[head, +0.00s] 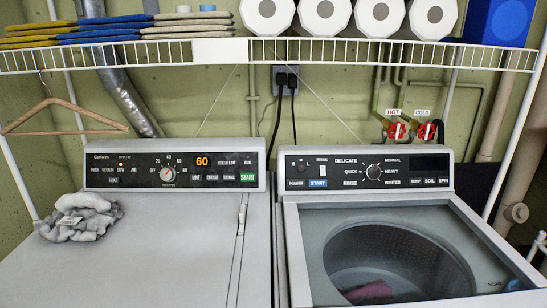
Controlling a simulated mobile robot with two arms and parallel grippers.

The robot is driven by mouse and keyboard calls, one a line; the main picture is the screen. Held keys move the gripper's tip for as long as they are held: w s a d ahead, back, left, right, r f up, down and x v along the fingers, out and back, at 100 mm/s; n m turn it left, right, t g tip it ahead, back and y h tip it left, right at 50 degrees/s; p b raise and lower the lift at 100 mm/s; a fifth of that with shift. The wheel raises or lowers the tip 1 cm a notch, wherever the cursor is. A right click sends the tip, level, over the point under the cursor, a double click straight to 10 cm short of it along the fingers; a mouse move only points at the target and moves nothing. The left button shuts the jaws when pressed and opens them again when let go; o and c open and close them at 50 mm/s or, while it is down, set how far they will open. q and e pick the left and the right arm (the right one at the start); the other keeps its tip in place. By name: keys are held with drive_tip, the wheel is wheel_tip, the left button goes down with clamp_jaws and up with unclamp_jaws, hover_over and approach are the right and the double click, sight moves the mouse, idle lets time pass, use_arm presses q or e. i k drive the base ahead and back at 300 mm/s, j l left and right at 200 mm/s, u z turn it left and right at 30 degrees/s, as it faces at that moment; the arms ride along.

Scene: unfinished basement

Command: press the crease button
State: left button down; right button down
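The crease button (212,177) appears to be one of the small dark buttons in the lower row on the left machine's black control panel (130,171). It sits between the lint button (196,177) and the signal button (229,177), though the print is small. An orange display (203,161) above the row reads 60. A green start button (248,177) is at the panel's right. My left gripper is not in view.
A grey cloth (78,216) lies at the left machine's back left corner. The washer (292,240) stands at right, with a dark pink item (368,291) in its drum. A wire shelf (220,50) with towels and paper rolls hangs above. A hanger (65,103) hangs at left.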

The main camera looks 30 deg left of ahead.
sight(210, 177)
drive_tip(key=u, duration=1.75)
